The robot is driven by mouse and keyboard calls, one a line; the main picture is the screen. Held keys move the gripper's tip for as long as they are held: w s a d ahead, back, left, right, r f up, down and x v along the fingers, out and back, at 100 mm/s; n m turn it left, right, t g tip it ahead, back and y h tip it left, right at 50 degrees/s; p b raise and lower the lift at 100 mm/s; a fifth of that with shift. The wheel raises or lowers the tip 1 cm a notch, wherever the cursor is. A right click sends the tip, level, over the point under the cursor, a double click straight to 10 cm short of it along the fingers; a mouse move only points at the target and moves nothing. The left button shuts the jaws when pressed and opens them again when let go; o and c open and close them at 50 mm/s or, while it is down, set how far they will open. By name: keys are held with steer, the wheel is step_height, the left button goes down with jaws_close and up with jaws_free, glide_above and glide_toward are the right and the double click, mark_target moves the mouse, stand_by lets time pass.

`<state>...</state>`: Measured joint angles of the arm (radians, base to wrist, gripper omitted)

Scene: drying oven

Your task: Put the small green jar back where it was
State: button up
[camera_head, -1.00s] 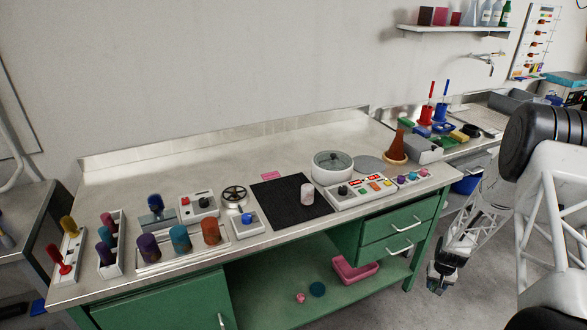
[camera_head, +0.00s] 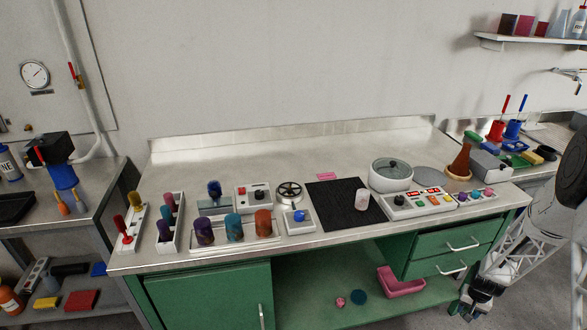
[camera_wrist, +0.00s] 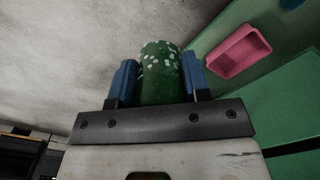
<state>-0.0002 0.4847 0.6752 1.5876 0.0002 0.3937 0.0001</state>
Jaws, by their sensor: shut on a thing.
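The small green jar (camera_wrist: 160,72), dark green with white speckles, stands between the two blue fingers of my gripper (camera_wrist: 160,80) in the wrist view. The fingers are shut on its sides. In the head view my gripper (camera_head: 472,306) hangs low at the bottom right, in front of the bench's right end and below its top. The jar cannot be made out there. Its former place cannot be told from these frames.
The steel bench (camera_head: 330,238) carries rows of coloured cylinders, a black mat (camera_head: 345,205), a white round pot (camera_head: 391,176) and control boxes. A pink tray (camera_head: 400,284) lies on the green lower shelf (camera_head: 318,310). A side table (camera_head: 60,215) stands at left.

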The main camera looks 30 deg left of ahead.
stand_by(0.3)
steer(key=a+r, duration=1.1)
steer(key=r, duration=0.3)
steer(key=a+r, duration=1.1)
steer(key=r, duration=0.4)
steer(key=s+a+r, duration=0.3)
steer(key=s+a, duration=0.7)
steer(key=s+a+r, duration=0.4)
steer(key=s+a, duration=0.5)
steer(key=a, duration=0.2)
steer(key=shift+s+r, duration=0.15)
steer(key=shift+s, duration=0.25)
steer(key=shift+w+a, duration=0.1)
steer(key=shift+w, duration=0.05)
glide_above(334, 210)
steer(key=shift+w+f, duration=0.15)
steer(key=shift+f, duration=0.6)
steer(key=shift+f, duration=1.75)
